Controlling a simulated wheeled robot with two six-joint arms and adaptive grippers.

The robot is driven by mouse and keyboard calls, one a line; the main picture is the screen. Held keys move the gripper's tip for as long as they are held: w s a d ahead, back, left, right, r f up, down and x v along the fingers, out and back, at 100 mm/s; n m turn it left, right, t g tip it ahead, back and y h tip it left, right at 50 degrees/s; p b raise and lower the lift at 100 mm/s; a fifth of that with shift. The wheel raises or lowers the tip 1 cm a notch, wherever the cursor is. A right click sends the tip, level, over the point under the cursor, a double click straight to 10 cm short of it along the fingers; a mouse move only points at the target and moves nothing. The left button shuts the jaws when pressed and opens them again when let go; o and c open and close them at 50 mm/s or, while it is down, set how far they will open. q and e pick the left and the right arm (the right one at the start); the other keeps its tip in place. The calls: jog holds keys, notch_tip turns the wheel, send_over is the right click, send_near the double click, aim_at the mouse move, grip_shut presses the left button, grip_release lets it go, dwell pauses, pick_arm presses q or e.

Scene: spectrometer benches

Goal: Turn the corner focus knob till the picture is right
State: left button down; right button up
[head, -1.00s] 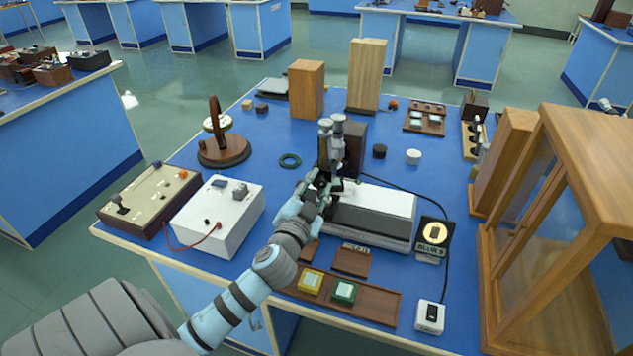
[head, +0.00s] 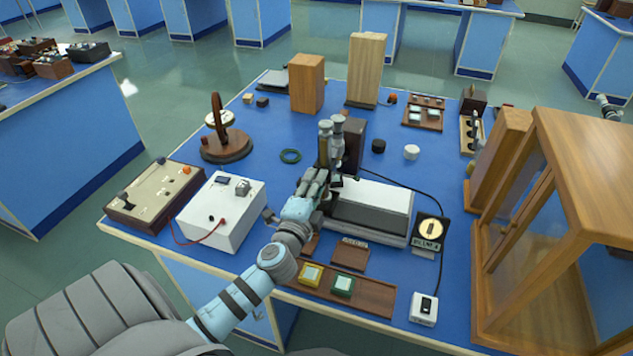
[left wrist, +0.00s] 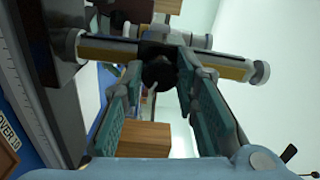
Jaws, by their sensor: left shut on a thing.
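The microscope-like instrument (head: 325,150) stands on a grey and white base (head: 370,208) on the blue bench. My left gripper (head: 334,182) is at its near side, low on the tubes. In the left wrist view the two teal-padded fingers (left wrist: 160,85) are shut around a dark round knob (left wrist: 157,72), which they partly hide. A small display (head: 431,230) at the base's right end shows a slim dark upright shape on a pale disc. The label under it starts like "BLUR"; its figure is too small to read surely. My right gripper is not in view.
A tray with yellow and green buttons (head: 374,297) lies in front of the base. A white box with a red lead (head: 220,230) stands left. A wood-and-glass case (head: 585,180) stands right. Wooden blocks (head: 307,82) stand behind, with open bench at centre left.

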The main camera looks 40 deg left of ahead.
pick_arm(q)
jog(key=shift+f+m, duration=0.1)
jog(key=shift+m, duration=0.4)
jog(key=c, duration=1.2)
grip_release()
jog(key=shift+c, duration=0.2)
jog(key=shift+s, duration=0.1)
jog(key=v, duration=1.2)
